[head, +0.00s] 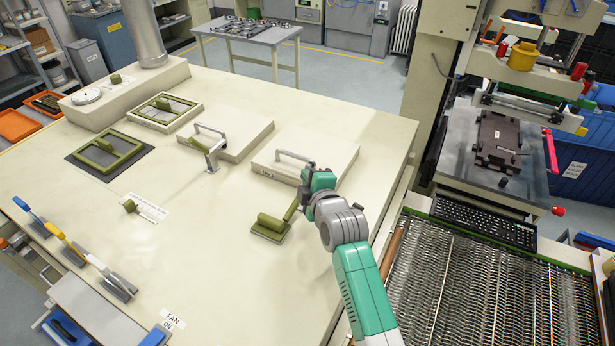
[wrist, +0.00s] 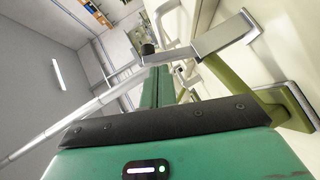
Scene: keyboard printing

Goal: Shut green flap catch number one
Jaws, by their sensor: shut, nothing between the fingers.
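The cream flap marked No. 1 (head: 330,158) lies on the worktop, with a steel bar handle (head: 295,156) on top. My gripper (head: 309,192) is shut and empty, close beside the lever and the flap's front right corner. The wrist mostly hides the fingertips, and I cannot tell whether they touch the lever. In the wrist view, an olive-green part (wrist: 232,83) runs at the right and a steel bracket (wrist: 205,43) crosses above my green gripper body (wrist: 215,150).
A second cream flap (head: 245,131) has its own olive lever (head: 197,146) and steel bracket (head: 213,157). An olive-handled block (head: 270,223) lies left of my wrist. The middle of the worktop is clear. A mesh conveyor (head: 470,285) is at right.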

